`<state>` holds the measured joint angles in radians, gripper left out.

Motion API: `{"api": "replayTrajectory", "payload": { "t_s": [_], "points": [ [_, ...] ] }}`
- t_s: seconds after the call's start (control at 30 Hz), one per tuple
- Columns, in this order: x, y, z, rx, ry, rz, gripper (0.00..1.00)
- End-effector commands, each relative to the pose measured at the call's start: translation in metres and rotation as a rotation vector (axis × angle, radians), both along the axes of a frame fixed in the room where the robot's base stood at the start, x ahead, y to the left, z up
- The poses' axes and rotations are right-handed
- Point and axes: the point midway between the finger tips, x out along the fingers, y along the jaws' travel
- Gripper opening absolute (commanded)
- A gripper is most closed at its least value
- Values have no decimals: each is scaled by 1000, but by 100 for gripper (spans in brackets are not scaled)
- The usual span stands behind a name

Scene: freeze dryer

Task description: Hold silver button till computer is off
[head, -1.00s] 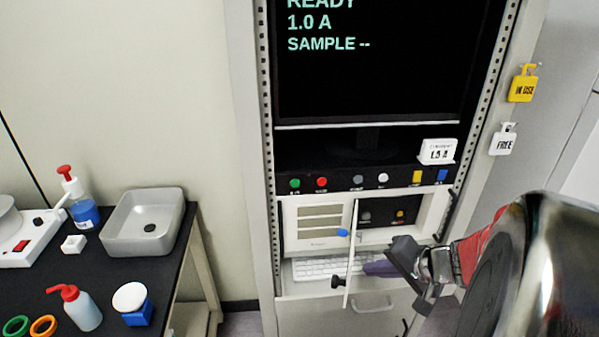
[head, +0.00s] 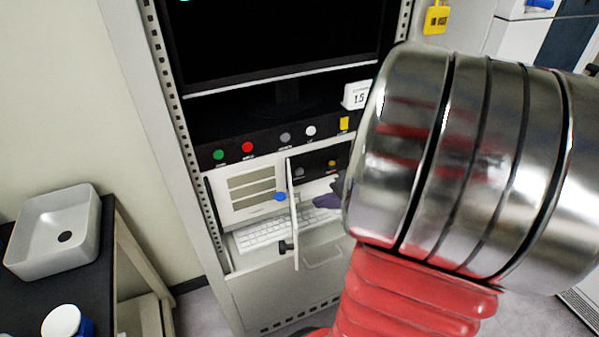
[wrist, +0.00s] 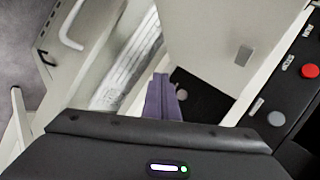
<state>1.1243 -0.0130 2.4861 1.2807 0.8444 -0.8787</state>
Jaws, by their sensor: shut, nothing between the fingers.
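The computer (head: 228,204) is a pale case in the rack, with its small front door (head: 294,214) swung open. Behind the door is a black panel with a silver button (head: 299,172) and a yellow button (head: 332,163). My gripper's purple fingers (head: 324,201) are shut and empty, below and right of the silver button; my arm covers the rest of the gripper. In the wrist view the fingers (wrist: 162,80) point in beside the round silver button (wrist: 181,94); I see no clear contact.
A row of coloured buttons, including green (head: 218,155) and red (head: 247,147), runs above the computer. A keyboard (head: 268,231) lies below on an open drawer. A sink (head: 35,240) on a dark bench stands left. My arm fills the right side.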

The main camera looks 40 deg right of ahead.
Motion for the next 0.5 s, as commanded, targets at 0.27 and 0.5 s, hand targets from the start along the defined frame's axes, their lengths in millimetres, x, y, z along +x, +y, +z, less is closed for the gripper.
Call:
{"api": "replayTrajectory", "payload": {
  "t_s": [0.27,0.5],
  "points": [
    [19,-5,0,0,-1,2,0],
    [43,-13,0,1,0,0,0]
  ]
}}
